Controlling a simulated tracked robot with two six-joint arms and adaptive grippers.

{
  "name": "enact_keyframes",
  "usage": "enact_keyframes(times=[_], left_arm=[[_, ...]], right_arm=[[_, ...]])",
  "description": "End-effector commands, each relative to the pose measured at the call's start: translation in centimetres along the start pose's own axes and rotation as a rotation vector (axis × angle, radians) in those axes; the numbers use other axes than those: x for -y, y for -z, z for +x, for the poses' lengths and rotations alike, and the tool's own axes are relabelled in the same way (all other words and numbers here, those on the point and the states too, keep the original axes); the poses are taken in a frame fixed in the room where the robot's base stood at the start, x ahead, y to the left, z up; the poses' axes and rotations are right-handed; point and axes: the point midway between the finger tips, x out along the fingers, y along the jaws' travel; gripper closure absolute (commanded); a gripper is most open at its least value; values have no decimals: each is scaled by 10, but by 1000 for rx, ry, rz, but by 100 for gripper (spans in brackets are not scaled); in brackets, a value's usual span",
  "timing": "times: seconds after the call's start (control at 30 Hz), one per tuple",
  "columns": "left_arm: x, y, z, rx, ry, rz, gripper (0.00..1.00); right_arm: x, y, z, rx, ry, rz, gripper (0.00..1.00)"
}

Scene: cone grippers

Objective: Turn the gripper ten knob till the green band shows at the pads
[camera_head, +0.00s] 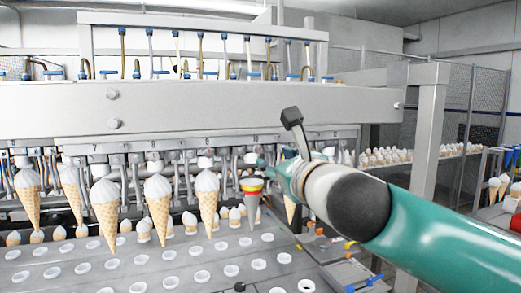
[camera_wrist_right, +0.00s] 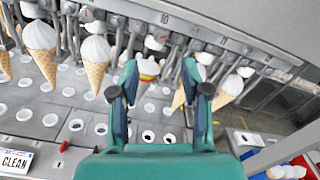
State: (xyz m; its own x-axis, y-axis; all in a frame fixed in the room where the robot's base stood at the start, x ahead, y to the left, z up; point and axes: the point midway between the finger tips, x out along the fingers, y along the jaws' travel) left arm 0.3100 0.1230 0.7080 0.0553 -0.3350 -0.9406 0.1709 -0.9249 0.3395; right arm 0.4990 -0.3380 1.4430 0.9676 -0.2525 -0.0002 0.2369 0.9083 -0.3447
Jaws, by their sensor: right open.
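Number plates run along the machine's beam; the wrist view shows a plate reading 10 (camera_wrist_right: 165,17). Below it hangs a grey cone with coloured bands (camera_head: 252,188), upright, point down; it also shows in the wrist view (camera_wrist_right: 148,69). Its bands look yellow and red; I make out no clear green at its upper end. The pads and the knob of gripper ten are too small or hidden to tell apart. My right gripper (camera_wrist_right: 160,72) is open, its two teal fingers on either side of the view of the banded cone, with no clear contact. My left gripper is out of view.
Ice cream cones (camera_head: 158,208) hang in a row to the left of the banded cone. A plate with round holes (camera_head: 130,262) lies below. A metal post (camera_head: 428,125) stands to the right, behind my right arm. A CLEAN sign (camera_wrist_right: 16,161) lies lower left in the wrist view.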

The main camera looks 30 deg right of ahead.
Motion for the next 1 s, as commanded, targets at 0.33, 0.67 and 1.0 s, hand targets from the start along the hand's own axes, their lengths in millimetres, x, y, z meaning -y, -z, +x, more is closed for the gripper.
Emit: enact_keyframes(times=[0.33, 0.67, 1.0], left_arm=[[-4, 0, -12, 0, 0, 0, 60], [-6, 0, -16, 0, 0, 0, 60], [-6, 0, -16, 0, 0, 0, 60]], right_arm=[[-1, 0, 71, -2, -2, -2, 53], [-2, 0, 94, 1, -3, -2, 53], [-2, 0, 94, 2, -4, -2, 72]])
